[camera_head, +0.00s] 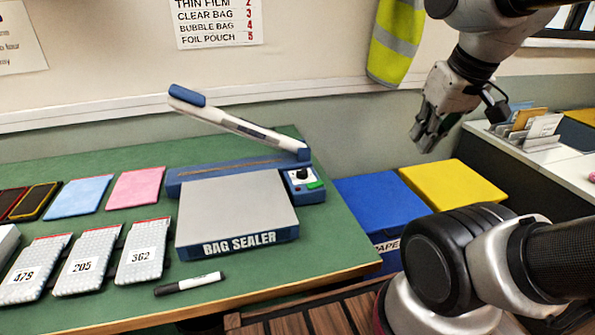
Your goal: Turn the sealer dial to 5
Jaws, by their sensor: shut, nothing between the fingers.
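The bag sealer (238,219) stands on the green table with its white sealing arm (240,125) raised. The small black dial (302,174) sits on the blue control box at the sealer's right end, above a green switch (315,185). The dial's setting is too small to read. My gripper (424,143) is shut and empty, in the air to the right of the sealer and higher than the dial, well apart from it. A wall chart (217,20) lists bag types with red numbers; foil pouch is 5.
Numbered bubble bags (139,255), a pink pouch (136,188), a blue pouch (79,196) and a marker (189,284) lie on the green table (335,240). Blue (375,212) and yellow (452,183) boxes stand beyond its right edge. A white counter (550,165) is far right.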

